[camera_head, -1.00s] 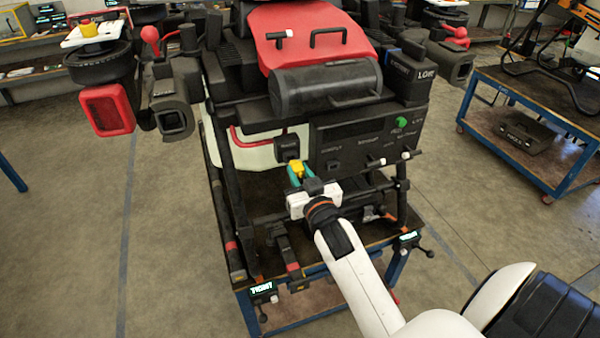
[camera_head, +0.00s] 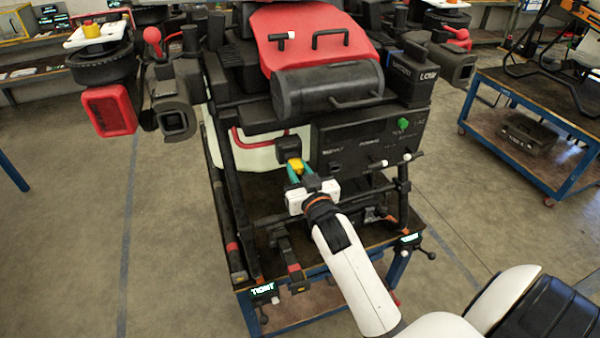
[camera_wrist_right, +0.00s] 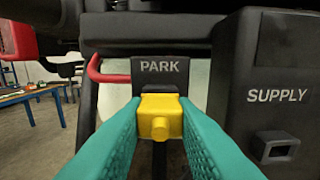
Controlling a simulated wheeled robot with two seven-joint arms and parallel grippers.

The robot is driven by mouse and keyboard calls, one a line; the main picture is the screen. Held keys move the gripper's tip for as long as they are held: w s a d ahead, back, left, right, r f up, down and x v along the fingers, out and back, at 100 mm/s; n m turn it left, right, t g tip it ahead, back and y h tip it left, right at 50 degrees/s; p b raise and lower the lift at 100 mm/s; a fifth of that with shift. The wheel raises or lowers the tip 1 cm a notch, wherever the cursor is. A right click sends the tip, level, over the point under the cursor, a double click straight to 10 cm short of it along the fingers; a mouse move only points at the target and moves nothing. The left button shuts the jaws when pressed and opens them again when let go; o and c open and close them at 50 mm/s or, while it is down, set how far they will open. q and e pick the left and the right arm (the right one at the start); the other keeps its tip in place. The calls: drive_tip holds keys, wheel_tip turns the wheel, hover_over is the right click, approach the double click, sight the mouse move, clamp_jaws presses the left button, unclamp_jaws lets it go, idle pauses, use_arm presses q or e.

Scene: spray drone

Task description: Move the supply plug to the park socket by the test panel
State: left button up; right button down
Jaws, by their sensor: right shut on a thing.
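The yellow supply plug (camera_wrist_right: 160,117) is between the teal fingers of my right gripper (camera_wrist_right: 158,140), which is shut on it. The plug is right at the front of the black block marked PARK (camera_wrist_right: 160,70); I cannot tell how deep it sits in that socket. In the head view, my right gripper (camera_head: 299,172) and the plug (camera_head: 295,165) are just below the park socket (camera_head: 290,147). The test panel (camera_head: 365,140) is to its right. The SUPPLY socket (camera_wrist_right: 275,147) is an empty opening on the right in the wrist view. My left gripper is out of view.
The drone's black tank (camera_head: 327,88) and red cover (camera_head: 310,40) are above. A red bar (camera_wrist_right: 98,70) runs left of the park block. The drone stands on a blue-framed bench (camera_head: 300,318). A wheeled cart (camera_head: 530,125) is at the right, with open floor between.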

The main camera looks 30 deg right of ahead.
drive_tip(key=shift+w+d, duration=0.1)
drive_tip(key=shift+w, duration=0.3)
drive_tip(key=c, duration=1.1)
unclamp_jaws()
drive_tip(key=shift+s+f, duration=0.1)
drive_tip(key=shift+s, duration=0.4)
drive_tip(key=b+v, duration=0.3)
drive_tip(key=v, duration=0.8)
